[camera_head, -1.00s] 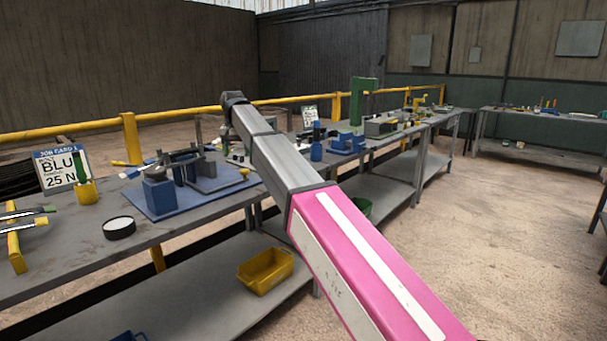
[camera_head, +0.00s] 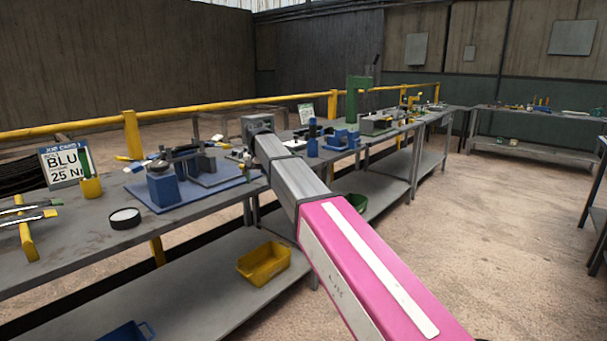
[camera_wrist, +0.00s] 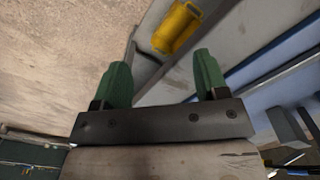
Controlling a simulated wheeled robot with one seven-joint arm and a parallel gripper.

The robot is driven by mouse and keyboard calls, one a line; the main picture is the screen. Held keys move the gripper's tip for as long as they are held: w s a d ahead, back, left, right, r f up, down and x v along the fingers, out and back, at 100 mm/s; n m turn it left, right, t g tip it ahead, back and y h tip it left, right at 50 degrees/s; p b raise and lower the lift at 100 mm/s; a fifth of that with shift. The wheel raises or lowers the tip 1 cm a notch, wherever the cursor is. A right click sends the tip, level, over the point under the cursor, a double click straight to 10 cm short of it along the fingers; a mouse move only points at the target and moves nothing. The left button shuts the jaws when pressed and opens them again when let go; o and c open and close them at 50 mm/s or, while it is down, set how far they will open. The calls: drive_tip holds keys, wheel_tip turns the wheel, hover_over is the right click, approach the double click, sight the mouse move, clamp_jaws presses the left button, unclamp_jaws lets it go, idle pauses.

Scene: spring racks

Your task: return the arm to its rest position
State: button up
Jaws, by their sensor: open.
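My arm, grey with a pink section, reaches from the lower right of the head view toward the workbench. Its far end hides the gripper in that view. In the wrist view my gripper (camera_wrist: 163,82) shows two green fingers held wide apart with nothing between them. Beyond the fingers lie the floor, the bench edge and a yellow bin (camera_wrist: 177,27) on the lower shelf.
The near workbench (camera_head: 75,240) carries a blue fixture plate (camera_head: 190,190), a black round tin (camera_head: 125,218) and a job card (camera_head: 64,165). The yellow bin (camera_head: 263,264) sits on the shelf below. A green press (camera_head: 352,100) stands farther along. Open floor (camera_head: 500,230) lies to the right.

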drive_tip(key=s+d+f, duration=0.4)
drive_tip(key=d+f, duration=0.6)
drive_tip(key=s+d+f, duration=0.4)
drive_tip(key=d+f, duration=0.6)
drive_tip(key=s+d+f, duration=1.4)
drive_tip(key=s+d, duration=0.1)
drive_tip(key=s, duration=0.1)
drive_tip(key=shift+s+d+m, duration=0.35)
drive_tip(key=shift+s+m, duration=0.05)
drive_tip(key=shift+f, duration=0.1)
